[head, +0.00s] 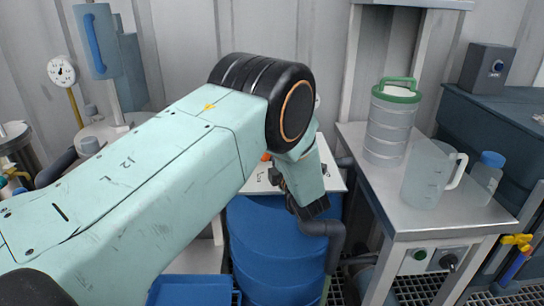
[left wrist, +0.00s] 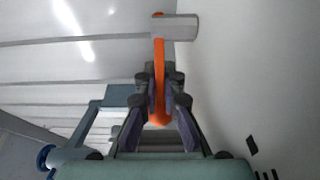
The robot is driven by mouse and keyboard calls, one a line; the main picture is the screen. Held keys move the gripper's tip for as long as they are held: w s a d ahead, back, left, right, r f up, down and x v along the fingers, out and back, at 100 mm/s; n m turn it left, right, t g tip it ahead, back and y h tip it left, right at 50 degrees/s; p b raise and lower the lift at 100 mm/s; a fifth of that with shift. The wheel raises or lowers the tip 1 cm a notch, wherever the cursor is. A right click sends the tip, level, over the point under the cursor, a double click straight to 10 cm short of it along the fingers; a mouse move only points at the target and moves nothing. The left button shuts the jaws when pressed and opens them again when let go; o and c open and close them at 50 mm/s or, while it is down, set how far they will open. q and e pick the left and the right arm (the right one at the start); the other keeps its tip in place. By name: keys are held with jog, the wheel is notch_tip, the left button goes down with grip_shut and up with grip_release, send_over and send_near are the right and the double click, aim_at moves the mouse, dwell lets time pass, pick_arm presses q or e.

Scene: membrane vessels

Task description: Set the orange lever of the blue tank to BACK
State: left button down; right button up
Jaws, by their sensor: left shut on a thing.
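The blue tank (head: 275,255) stands in the lower middle of the head view, under a pale top plate (head: 258,184). My left arm crosses in front and hides much of that top. Only a small orange piece of the lever (head: 266,156) shows beside my wrist. In the left wrist view the orange lever (left wrist: 159,55) runs down from a grey block (left wrist: 175,27) to between the fingers. My left gripper (left wrist: 160,80) is shut on the lever, with one finger on each side. Which position the lever points to cannot be told. My right gripper is in neither view.
A steel table (head: 385,200) at the right holds a green-lidded container (head: 388,130), a clear jug (head: 428,175) and a blue-capped bottle (head: 487,177). A dark pipe (head: 336,240) runs beside the tank. A blue bin (head: 190,290) sits low in front.

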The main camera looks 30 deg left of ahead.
pick_arm(q)
jog(key=shift+s+d+f+n+g+y+b, duration=0.15)
jog(key=shift+d+n+g+y+b, duration=0.4)
jog(key=shift+n+g+y, duration=0.35)
jog(key=c, duration=1.7)
grip_release()
jog(key=shift+c, duration=0.2)
jog(key=v, duration=0.7)
jog(key=shift+d, duration=0.2)
